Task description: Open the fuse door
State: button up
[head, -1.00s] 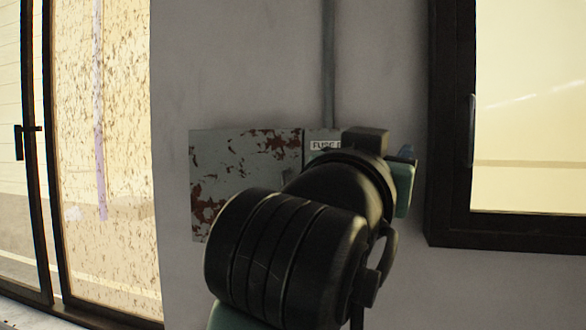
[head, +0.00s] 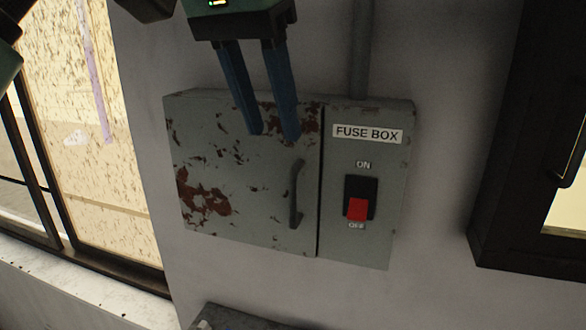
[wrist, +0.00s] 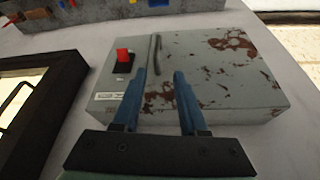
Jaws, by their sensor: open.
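The fuse box (head: 392,120) is a grey wall box with a "FUSE BOX" label and a red switch beside ON and OFF marks. Its fuse door (head: 240,200), grey with rust patches, looks shut. A dark upright handle (head: 296,195) is on the door's right side. My gripper (head: 275,138) is open and empty, its two blue fingers pointing down in front of the door's upper part, above and left of the handle. In the wrist view the fuse door (wrist: 215,70) and handle (wrist: 156,55) lie beyond the fingertips (wrist: 160,72). The gripper appears apart from the handle.
A dark-framed window (head: 500,180) is on the right, and a speckled glass pane (head: 85,190) is on the left. A conduit (head: 362,50) runs up from the box. A dark grey object (head: 235,318) sits below it. The wall around the box is otherwise clear.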

aim_at(292, 194)
jog(key=p+x, duration=0.1)
jog(key=x, duration=0.2)
jog(key=p+x, duration=0.1)
jog(key=x, duration=0.3)
jog(key=s+p+x, duration=0.1)
jog(key=x, duration=0.3)
jog(key=shift+s+d+f, duration=0.1)
jog(key=shift+s+f, duration=0.05)
jog(key=shift+w+f+p, duration=0.3)
jog(key=shift+f, duration=0.1)
jog(key=shift+s, duration=0.1)
grip_shut()
jog(key=shift+r, duration=0.1)
dwell(0.6)
